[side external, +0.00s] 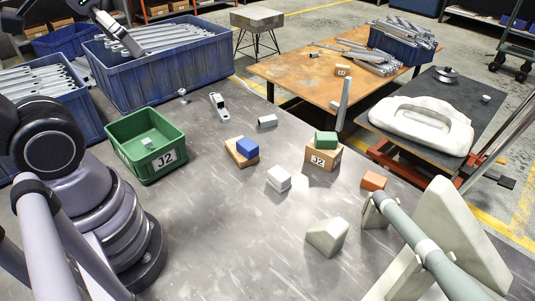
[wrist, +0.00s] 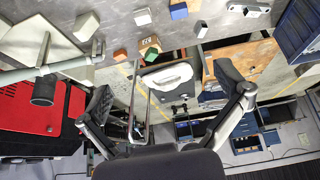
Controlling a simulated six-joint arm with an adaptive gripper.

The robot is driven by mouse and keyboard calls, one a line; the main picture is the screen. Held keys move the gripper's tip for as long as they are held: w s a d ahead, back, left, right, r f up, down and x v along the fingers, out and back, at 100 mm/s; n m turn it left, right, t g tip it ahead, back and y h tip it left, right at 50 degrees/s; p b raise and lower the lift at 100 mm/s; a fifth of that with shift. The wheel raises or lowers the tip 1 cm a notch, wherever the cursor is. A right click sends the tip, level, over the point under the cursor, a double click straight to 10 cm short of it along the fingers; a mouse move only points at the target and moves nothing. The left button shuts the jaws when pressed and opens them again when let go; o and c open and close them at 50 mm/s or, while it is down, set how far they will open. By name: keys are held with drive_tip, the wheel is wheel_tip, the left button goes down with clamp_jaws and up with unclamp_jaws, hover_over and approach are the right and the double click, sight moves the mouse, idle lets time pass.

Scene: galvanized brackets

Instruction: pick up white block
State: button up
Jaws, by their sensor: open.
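The white block (side external: 278,179) sits on the grey metal tabletop near the middle of the side external view. It also shows near the top of the wrist view (wrist: 142,16). My gripper (wrist: 165,86) has its two dark fingers spread wide apart, with nothing held between them. It is well away from the white block, which lies beyond the fingertips in the wrist view. In the side external view, only part of the hand end shows at the top left, high over the blue bins.
Near the white block are a blue block (side external: 248,148) on a wooden one, a green block (side external: 326,139) on a J2 box (side external: 323,158), an orange block (side external: 373,181) and a beige block (side external: 327,236). A green J2 bin (side external: 180,170) stands left; a grey bracket structure (side external: 440,240) stands right.

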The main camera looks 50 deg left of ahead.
drive_tip(key=w+d+f+n+t+h, duration=0.1)
drive_tip(key=w+d+f, duration=0.2)
drive_tip(key=w, duration=0.4)
drive_tip(key=w+d+f+h, duration=0.1)
drive_tip(key=w+d+f, duration=0.2)
drive_tip(key=w, duration=0.4)
drive_tip(key=n+t+y, duration=0.2)
drive_tip(key=n+y, duration=0.1)
hover_over(277, 175)
drive_tip(key=s+d, duration=0.2)
drive_tip(key=d, duration=0.1)
wheel_tip(277, 175, down, 19)
drive_tip(key=s+f+t, duration=0.1)
drive_tip(key=f, duration=0.2)
drive_tip(key=s+a+f+m+t+y, duration=0.1)
drive_tip(key=f, duration=0.3)
drive_tip(key=s+f+t, duration=0.1)
drive_tip(key=f, duration=0.2)
drive_tip(key=shift+s+a+f+t+y, duration=0.2)
drive_tip(key=shift+s+a+t+y, duration=0.1)
drive_tip(key=shift+s, duration=0.1)
drive_tip(key=shift+s+f+m, duration=0.2)
drive_tip(key=shift+m, duration=0.1)
drive_tip(key=shift+w+a+f, duration=0.1)
drive_tip(key=shift+a+f, duration=0.05)
drive_tip(key=x, duration=0.7)
drive_tip(key=shift+w, duration=0.1)
